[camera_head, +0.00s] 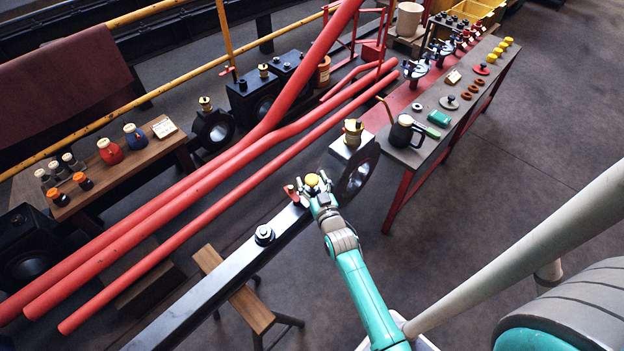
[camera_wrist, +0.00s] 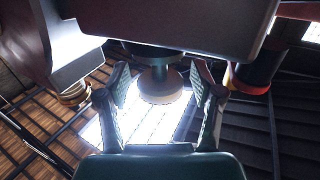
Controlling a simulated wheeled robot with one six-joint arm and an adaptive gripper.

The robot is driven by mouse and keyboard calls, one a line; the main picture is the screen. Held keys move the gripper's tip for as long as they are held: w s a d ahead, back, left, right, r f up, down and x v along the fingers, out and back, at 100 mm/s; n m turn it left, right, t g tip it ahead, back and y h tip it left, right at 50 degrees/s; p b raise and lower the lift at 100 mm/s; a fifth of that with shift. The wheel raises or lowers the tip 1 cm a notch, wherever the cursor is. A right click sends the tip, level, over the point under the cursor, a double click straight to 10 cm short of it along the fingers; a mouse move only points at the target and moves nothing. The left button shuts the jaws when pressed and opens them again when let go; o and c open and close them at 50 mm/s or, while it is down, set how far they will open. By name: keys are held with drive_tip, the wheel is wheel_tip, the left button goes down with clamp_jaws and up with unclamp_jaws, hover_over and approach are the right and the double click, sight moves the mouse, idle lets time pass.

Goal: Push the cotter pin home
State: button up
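A long dark steel rod (camera_head: 205,300) runs up to a large round ring end (camera_head: 357,178). My gripper (camera_head: 318,186) is at the rod near that end. A yellow cap (camera_head: 312,180) shows among its fingers. In the wrist view my gripper (camera_wrist: 160,78) is open, with one finger on each side of a pale round knob (camera_wrist: 160,88) on a short stem. Gaps show between knob and fingers. A small red piece (camera_head: 291,193) stands on the rod just left of the gripper. I cannot tell for certain which piece is the cotter pin.
Thick red pipes (camera_head: 190,203) run alongside the rod. A wooden stool (camera_head: 246,300) stands under it. A grey-topped bench (camera_head: 426,148) with an oil can (camera_head: 404,131) stands at the right. A wooden table (camera_head: 135,158) with jars is at the left. Open floor lies at the right.

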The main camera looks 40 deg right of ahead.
drive_tip(key=shift+s+r, duration=0.1)
drive_tip(key=v, duration=1.1)
drive_tip(key=shift+s+a, duration=0.25)
drive_tip(key=shift+s, duration=0.05)
idle(0.3)
drive_tip(key=s+a+r+n+y, duration=0.2)
drive_tip(key=s+a+r+y, duration=0.15)
drive_tip(key=s+a, duration=1.1)
drive_tip(key=s+a+r+n+g+y, duration=0.1)
drive_tip(key=s+a+r+n+y, duration=0.2)
drive_tip(key=s+r, duration=0.7)
drive_tip(key=s+a+y, duration=0.1)
drive_tip(key=s, duration=0.2)
drive_tip(key=shift+s+g, duration=0.3)
drive_tip(key=shift+s, duration=0.05)
drive_tip(key=shift+a, duration=0.15)
